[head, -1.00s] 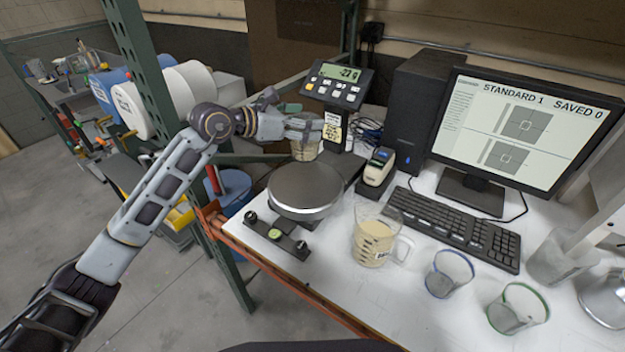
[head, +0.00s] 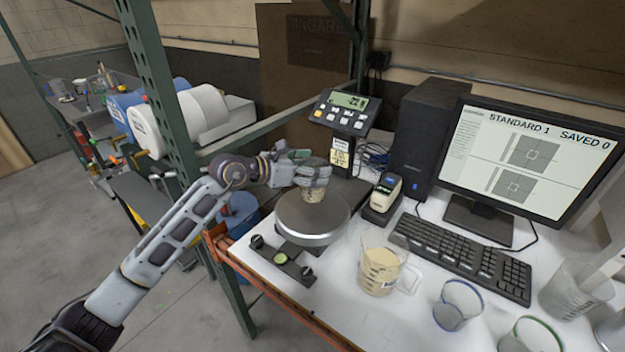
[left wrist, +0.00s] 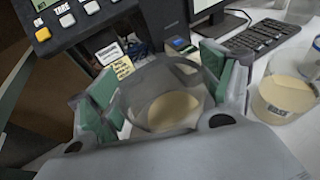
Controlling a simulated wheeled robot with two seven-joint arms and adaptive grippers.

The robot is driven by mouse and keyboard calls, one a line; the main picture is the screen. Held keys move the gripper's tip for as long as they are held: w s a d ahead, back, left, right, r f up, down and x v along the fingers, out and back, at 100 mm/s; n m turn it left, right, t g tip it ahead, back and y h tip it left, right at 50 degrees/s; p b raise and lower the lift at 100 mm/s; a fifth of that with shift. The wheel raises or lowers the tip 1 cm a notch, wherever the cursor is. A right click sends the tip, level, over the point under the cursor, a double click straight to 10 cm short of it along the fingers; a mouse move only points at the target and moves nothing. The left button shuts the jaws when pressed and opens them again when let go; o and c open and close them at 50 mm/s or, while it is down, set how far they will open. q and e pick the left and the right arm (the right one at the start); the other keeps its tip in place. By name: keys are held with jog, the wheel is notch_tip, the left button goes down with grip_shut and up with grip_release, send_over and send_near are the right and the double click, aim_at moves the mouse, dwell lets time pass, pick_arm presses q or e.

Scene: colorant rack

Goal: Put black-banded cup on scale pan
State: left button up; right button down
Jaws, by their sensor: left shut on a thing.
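My left gripper (head: 314,172) is shut on a clear cup (head: 313,195) with beige liquid inside. In the left wrist view the green-padded fingers (left wrist: 160,88) sit on either side of the cup (left wrist: 168,108), whose rim looks dark grey. The cup looks upright. In the head view it overlaps the back part of the round dark scale pan (head: 312,226); I cannot tell whether it touches the pan. The fingers hide the cup's upper part in the head view. The pan's front is bare. My right gripper is not in view.
The scale display (head: 345,110) stands behind the pan on a post. A beige-filled measuring jug (head: 380,270), a blue-rimmed cup (head: 457,305) and a green-rimmed cup (head: 530,338) stand to the right.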

aim_at(309, 195)
pick_arm(q)
jog(key=shift+f, duration=0.3)
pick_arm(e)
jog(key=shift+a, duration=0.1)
pick_arm(q)
jog(key=shift+f, duration=0.75)
jog(key=shift+f+p, duration=0.3)
jog(key=shift+f, duration=0.85)
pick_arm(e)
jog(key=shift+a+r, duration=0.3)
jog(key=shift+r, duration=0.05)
pick_arm(q)
jog(key=shift+f, duration=0.1)
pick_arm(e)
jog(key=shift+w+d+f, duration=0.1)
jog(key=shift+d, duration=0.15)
